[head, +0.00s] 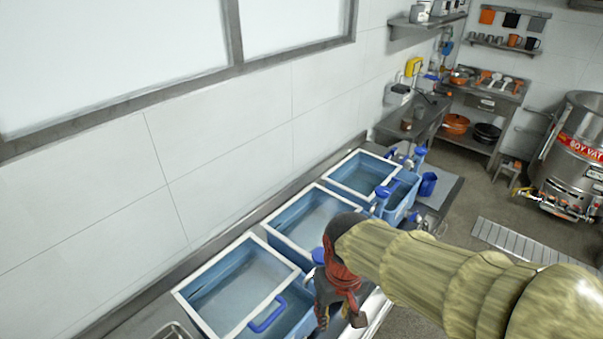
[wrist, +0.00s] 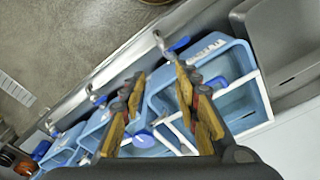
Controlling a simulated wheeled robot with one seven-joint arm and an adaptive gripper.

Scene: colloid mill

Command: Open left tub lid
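Three blue tubs with white-framed, see-through lids stand in a row along the wall in the head view. The left tub lid (head: 187,303) is the nearest one; it lies flat over its tub (head: 300,325) and looks closed. Its blue handle (head: 268,315) stands at the right front edge. My gripper (head: 340,312) hangs fingers down, just right of that handle, apart from it in the picture. In the wrist view my gripper (wrist: 158,82) has its fingers spread with nothing held between them.
Blue-handled taps (head: 383,193) line the front of the tubs. A grey sink bench (head: 415,118) and a steel vat (head: 575,155) stand farther back. Open floor lies to the right.

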